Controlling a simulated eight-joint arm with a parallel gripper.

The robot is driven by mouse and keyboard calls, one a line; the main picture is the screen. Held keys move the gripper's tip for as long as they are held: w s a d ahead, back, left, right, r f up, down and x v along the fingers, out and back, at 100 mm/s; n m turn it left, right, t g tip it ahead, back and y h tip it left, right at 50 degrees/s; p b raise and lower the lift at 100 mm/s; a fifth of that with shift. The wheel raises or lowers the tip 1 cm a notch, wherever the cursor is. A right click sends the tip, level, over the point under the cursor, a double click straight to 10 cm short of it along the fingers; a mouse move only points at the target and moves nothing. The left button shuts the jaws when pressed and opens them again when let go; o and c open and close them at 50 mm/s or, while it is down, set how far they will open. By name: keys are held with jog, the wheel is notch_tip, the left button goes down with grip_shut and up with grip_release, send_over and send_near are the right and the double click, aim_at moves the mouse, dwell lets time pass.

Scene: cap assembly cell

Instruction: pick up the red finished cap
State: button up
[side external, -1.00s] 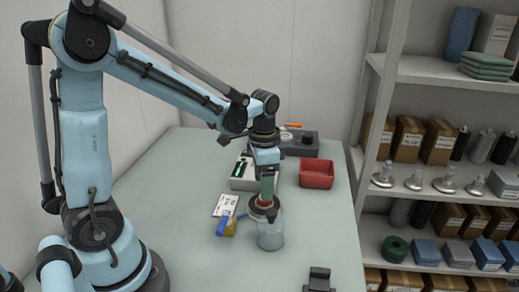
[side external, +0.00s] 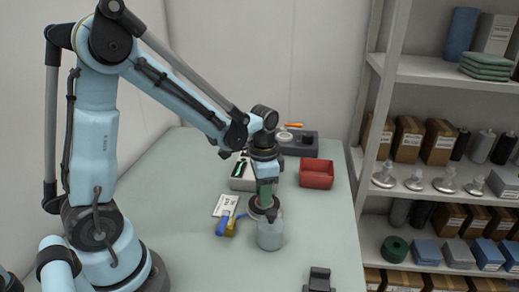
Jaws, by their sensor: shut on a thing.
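The red finished cap (side external: 264,202) shows as a small red patch between the fingers of my gripper (side external: 264,198). My gripper points down and is shut on the cap, at a dark round disc (side external: 254,212). My fingers hide most of the cap, and I cannot tell whether it still touches the disc. A clear bluish jar (side external: 270,237) stands just in front of the disc, upright on the table.
A red bin (side external: 316,174) is behind to the right. A light tray (side external: 238,184) and a dark grey box (side external: 300,147) are farther back. A white card (side external: 225,206) and a blue and yellow item (side external: 227,227) lie left. A black holder (side external: 318,281) is at front.

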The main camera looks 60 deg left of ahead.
jog(key=shift+r, duration=0.1)
jog(key=shift+r, duration=0.5)
jog(key=r, duration=0.2)
jog(key=d+r, duration=0.1)
jog(key=shift+s+r, duration=0.25)
jog(key=s+d+r, duration=0.1)
jog(key=d, duration=0.1)
jog(key=s+d+r, duration=0.1)
jog(key=d+r, duration=0.1)
jog(key=d, duration=0.1)
jog(key=s+d+r, duration=0.1)
jog(key=d+r, duration=0.1)
jog(key=d, duration=0.1)
jog(key=shift+s+d+r, duration=0.25)
jog(key=shift+s, duration=0.1)
jog(key=w+a+f+h, duration=0.15)
jog(key=w+f, duration=0.25)
jog(key=w, duration=1)
jog(key=shift+w+a+f, duration=0.1)
jog(key=shift+w+f, duration=0.05)
jog(key=shift+f, duration=1.6)
jog(key=shift+w+f, duration=0.1)
jog(key=shift+f, duration=1.6)
jog(key=shift+f, duration=0.3)
jog(key=shift+f, duration=0.35)
